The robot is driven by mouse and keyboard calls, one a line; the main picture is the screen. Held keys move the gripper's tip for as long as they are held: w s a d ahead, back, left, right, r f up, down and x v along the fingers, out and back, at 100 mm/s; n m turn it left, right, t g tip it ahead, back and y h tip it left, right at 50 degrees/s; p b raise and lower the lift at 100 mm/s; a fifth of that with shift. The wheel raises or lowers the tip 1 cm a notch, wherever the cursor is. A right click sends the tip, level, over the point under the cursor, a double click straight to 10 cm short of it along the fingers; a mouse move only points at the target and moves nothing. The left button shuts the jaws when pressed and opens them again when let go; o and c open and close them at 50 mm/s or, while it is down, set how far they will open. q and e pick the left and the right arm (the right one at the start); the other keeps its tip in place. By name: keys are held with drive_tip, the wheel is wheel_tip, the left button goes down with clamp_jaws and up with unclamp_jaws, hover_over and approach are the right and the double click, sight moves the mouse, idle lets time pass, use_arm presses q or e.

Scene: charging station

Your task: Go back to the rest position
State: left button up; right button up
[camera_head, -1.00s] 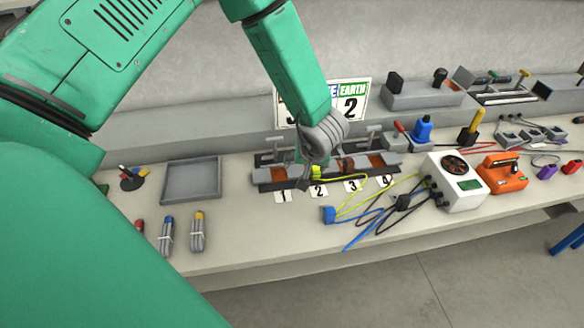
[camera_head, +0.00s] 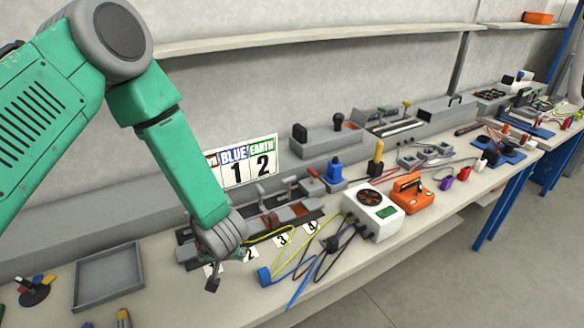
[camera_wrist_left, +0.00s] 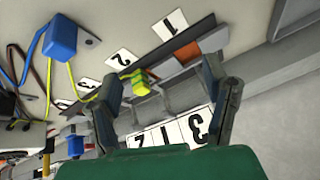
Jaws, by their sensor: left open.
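My left gripper (camera_head: 212,282) hangs in front of the numbered terminal block (camera_head: 300,212) in the head view, over the cards 1 and 2. In the left wrist view its two fingers (camera_wrist_left: 165,92) are spread wide with nothing between them. A yellow-green plug (camera_wrist_left: 143,82) sits at the block beyond the fingers, near card 2 (camera_wrist_left: 122,60); its wire also shows in the head view (camera_head: 266,237). Card 1 (camera_wrist_left: 170,25) lies beside it. My right gripper is in neither view.
A sign (camera_head: 248,163) stands behind the block. A blue connector (camera_head: 264,277) with loose cables lies at the bench front. A white fan box (camera_head: 372,212) and orange device (camera_head: 411,193) stand to the right. A grey tray (camera_head: 80,292) lies left. The space above the bench is open.

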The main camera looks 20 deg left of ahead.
use_arm(q)
drive_tip(key=shift+f, duration=0.1)
drive_tip(key=s+f+m, duration=0.1)
drive_tip(key=s+f, duration=0.1)
drive_tip(key=s, duration=0.2)
drive_tip(key=s+d+f+m+h, duration=0.1)
drive_tip(key=s+f, duration=0.1)
drive_tip(key=s, duration=0.2)
drive_tip(key=s+d+f+m, duration=0.1)
drive_tip(key=s, duration=0.3)
drive_tip(key=shift+s+f+g+h, duration=0.15)
drive_tip(key=shift+f+g+h, duration=0.25)
drive_tip(key=s+d+m+g+h, duration=0.2)
drive_tip(key=s+d+g+h, duration=0.1)
drive_tip(key=s, duration=1.4)
drive_tip(key=w+f+m+b, duration=0.1)
drive_tip(key=w+f+b, duration=0.2)
drive_tip(key=f+b, duration=1.1)
drive_tip(key=shift+w+d+f+t+b, duration=0.3)
drive_tip(key=shift+w+d+f+b, duration=0.1)
drive_tip(key=shift+f, duration=0.15)
